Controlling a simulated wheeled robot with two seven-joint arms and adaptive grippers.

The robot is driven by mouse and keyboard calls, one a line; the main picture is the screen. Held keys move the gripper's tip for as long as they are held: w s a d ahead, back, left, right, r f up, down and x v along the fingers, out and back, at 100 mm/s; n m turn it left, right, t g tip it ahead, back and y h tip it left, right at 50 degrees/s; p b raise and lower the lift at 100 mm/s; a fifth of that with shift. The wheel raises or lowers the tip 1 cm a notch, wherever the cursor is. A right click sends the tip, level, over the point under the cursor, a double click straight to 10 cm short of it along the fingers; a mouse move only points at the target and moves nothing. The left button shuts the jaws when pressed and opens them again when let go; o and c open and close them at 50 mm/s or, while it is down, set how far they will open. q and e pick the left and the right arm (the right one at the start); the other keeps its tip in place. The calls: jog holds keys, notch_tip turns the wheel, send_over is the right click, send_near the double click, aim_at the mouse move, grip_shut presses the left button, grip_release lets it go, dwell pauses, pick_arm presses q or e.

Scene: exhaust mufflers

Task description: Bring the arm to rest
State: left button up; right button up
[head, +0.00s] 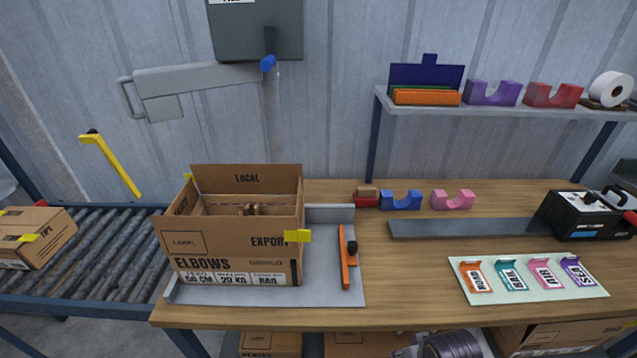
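Neither of my grippers nor my arms shows in the head view. A grey arm-like part (195,80) with a loop handle at its left end is at the wall, nearly level and tilted slightly up to the right. A grey box (255,30) is above its right end, with a blue-tipped lever (268,63) in front. An open cardboard box (235,265) marked ELBOWS stands on a grey plate (335,290) on the workbench (420,275). Its flaps are raised and dividers show inside.
A roller conveyor (115,250) carries a closed carton (35,235) at left. An orange bar (345,258) lies beside the open box. Blue (400,200) and pink (452,200) cradles, a label board (527,280) and a black machine (590,215) occupy the bench. A shelf (500,112) stands behind.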

jog(key=s+d+f+g, duration=0.1)
jog(key=s+f, duration=0.1)
jog(key=f, duration=1.3)
jog(key=s+d+f, duration=0.1)
jog(key=f, duration=1.5)
pick_arm(q)
jog(key=shift+s, duration=0.8)
pick_arm(e)
jog(key=s+d+f, duration=0.3)
jog(key=s+f, duration=0.6)
jog(key=s, duration=0.1)
jog(key=s+d+f+g, duration=0.1)
jog(key=s+d+f, duration=0.1)
jog(key=s+f, duration=0.8)
jog(key=shift+s+d+n+h, duration=0.3)
jog(key=shift+s+d, duration=0.1)
jog(key=shift+s, duration=0.25)
pick_arm(q)
jog(key=shift+w, duration=0.1)
